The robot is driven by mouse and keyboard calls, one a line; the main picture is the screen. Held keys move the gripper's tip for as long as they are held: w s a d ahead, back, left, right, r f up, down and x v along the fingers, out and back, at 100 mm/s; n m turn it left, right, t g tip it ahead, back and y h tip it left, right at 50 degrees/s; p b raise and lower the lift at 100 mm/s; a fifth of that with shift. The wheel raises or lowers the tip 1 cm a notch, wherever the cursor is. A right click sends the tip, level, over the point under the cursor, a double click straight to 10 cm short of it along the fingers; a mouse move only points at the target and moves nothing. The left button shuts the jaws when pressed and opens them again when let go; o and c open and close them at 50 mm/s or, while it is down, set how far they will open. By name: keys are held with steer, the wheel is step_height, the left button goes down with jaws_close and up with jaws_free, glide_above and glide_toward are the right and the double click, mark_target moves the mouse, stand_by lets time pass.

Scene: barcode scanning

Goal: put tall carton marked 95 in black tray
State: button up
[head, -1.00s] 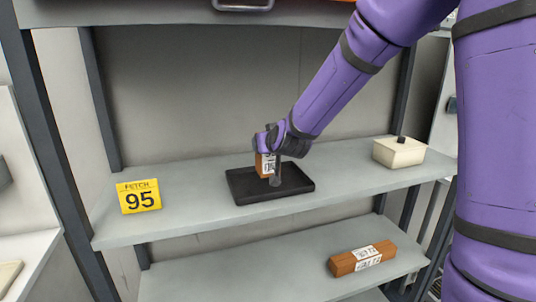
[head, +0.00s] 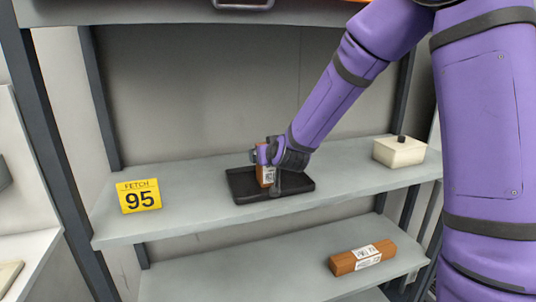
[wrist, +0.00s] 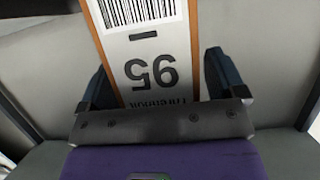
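The tall brown carton (head: 262,177) with a white label stands roughly upright at the black tray (head: 236,186) on the upper shelf. Whether its base rests on the tray floor is hard to tell. In the wrist view the carton (wrist: 155,50) shows a barcode and an upside-down 95. My gripper (wrist: 160,80) is around it, one finger on each side. A narrow gap shows between the carton and the right finger, and the carton is slightly skewed between the fingers, so the gripper looks open. In the head view my gripper (head: 268,158) partly hides the carton.
A yellow sign reading FETCH 95 (head: 139,196) stands at the left of the upper shelf. A cream box with a black knob (head: 399,151) is at the right. A brown carton (head: 362,258) lies on the lower shelf.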

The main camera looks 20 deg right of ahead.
steer(key=shift+r, duration=0.1)
steer(key=shift+s+r, duration=0.1)
steer(key=shift+s, duration=0.1)
steer(key=v, duration=1.1)
steer(key=shift+s+r, duration=0.25)
steer(key=shift+s, duration=0.1)
steer(key=s+d+r+g, duration=0.2)
steer(key=s, duration=0.7)
steer(key=s+d+r+g, duration=0.2)
steer(key=s+g, duration=0.1)
steer(key=s, duration=0.6)
steer(key=s+d+r+g, duration=0.2)
steer(key=s+g, duration=0.1)
steer(key=s, duration=0.6)
steer(key=shift+s+d+r, duration=0.25)
steer(key=shift+s, duration=0.1)
